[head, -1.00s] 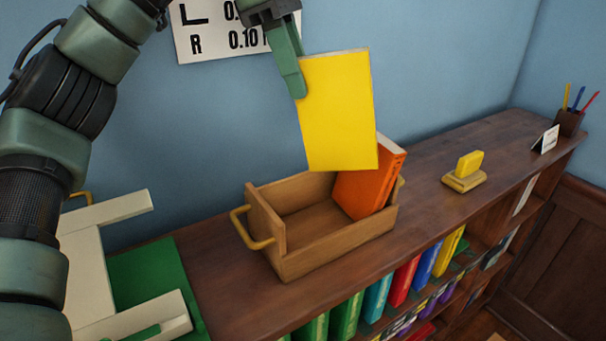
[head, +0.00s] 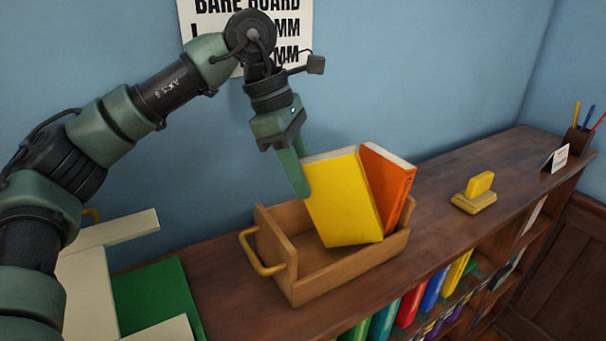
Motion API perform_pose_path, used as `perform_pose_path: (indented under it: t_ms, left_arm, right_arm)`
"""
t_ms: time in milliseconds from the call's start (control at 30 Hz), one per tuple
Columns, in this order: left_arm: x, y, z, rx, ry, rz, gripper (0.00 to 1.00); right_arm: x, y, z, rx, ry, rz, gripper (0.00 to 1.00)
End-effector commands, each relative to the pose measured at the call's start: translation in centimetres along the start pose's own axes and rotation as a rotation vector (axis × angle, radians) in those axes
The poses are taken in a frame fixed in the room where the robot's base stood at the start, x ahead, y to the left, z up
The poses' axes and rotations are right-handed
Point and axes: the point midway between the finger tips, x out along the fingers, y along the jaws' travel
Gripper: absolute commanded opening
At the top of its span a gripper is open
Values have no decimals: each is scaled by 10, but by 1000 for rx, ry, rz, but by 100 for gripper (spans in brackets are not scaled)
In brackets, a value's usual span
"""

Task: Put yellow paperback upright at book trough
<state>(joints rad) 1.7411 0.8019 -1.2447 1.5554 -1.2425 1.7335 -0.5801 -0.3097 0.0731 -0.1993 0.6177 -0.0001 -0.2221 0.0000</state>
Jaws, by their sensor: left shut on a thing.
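The yellow paperback (head: 344,200) is in my left gripper (head: 303,178), whose fingers are shut on its left edge near the top. The book stands nearly upright, slightly tilted, with its lower part inside the outline of the wooden book trough (head: 345,272). I cannot tell whether its bottom edge touches the trough floor. An orange book (head: 388,180) leans in the right end of the trough, behind and right of the yellow one. The left part of the trough is empty. My right gripper is not in view.
The trough stands on a dark wood bookcase top (head: 440,200). To the right are a yellow block on a small stand (head: 476,192), a white card (head: 557,158) and a pencil cup (head: 577,141). A green panel (head: 155,295) lies at left. Coloured books fill the shelf below.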

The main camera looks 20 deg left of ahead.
Motion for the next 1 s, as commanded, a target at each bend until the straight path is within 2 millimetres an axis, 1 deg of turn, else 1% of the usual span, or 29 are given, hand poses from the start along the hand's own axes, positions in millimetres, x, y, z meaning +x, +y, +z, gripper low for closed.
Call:
perform_pose_path:
  t_ms: [33, 67, 100, 133, 400, 500, 633, 767, 800, 1000]
  left_arm:
    - [6, -2, 1, 5, 6, -11, 0]
    - [7, -2, 0, 5, 8, -12, 35]
    - [6, -2, 0, 5, 7, -11, 46]
    - [6, -2, 0, 5, 7, -10, 49]
    - [3, -1, 0, 2, 3, -5, 49]
    - [2, 0, 0, 2, 2, -4, 49]
    - [-8, 0, 1, 1, 0, -1, 49]
    - [-30, 0, 1, 2, 0, 1, 49]
    - [-40, 1, 2, 3, -1, 2, 49]
    - [-83, 0, 2, 2, -1, 0, 49]
  right_arm:
    - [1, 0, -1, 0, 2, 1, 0]
    - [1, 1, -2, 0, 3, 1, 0]
    - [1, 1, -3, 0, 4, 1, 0]
    - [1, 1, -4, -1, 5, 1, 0]
    - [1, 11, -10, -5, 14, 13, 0]
    - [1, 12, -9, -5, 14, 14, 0]
    - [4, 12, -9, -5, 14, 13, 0]
    - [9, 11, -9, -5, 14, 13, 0]
    - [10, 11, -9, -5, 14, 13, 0]
    - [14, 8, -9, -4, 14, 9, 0]
